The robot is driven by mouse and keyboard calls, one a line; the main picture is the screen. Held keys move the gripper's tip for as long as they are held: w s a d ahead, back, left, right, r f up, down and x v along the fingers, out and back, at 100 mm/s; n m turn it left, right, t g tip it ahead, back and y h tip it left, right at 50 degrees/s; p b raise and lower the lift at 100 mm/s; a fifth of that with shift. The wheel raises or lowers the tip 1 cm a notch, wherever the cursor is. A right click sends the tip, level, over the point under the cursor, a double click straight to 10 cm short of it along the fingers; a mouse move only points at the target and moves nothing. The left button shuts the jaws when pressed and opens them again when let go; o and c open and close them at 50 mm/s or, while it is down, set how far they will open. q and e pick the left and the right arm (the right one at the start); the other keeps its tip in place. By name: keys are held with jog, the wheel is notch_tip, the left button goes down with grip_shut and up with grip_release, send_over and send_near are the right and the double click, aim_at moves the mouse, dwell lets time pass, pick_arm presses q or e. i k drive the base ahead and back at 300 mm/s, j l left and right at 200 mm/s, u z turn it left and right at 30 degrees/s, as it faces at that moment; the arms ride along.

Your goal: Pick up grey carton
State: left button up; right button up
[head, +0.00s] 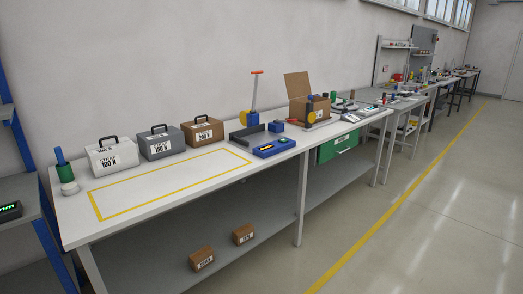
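A grey carton (162,143) with a black handle on top and a white label reading about 150 N stands upright on the white workbench (78,210). It is the middle one of a row of three, near the wall. A white carton (112,156) marked 100 N stands to its left. A brown carton (202,132) marked about 200 N stands to its right. All three have black handles. Neither of my grippers shows in the head view.
A yellow taped rectangle (172,179) in front of the cartons is empty. Right of it are a blue device (274,148) and an open cardboard box (306,106). Two small brown boxes (202,259) lie on the lower shelf (225,225). The floor (420,215) at right is clear.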

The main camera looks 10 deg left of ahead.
aim_at(159, 143)
jog(key=i+u, duration=0.1)
jog(key=i, duration=0.5)
jog(key=i+l+u, duration=0.1)
jog(key=i, duration=0.5)
jog(key=i+l+u, duration=0.1)
jog(key=i, duration=0.5)
jog(key=i+l+u, duration=0.15)
jog(key=i, duration=0.45)
jog(key=l, duration=0.1)
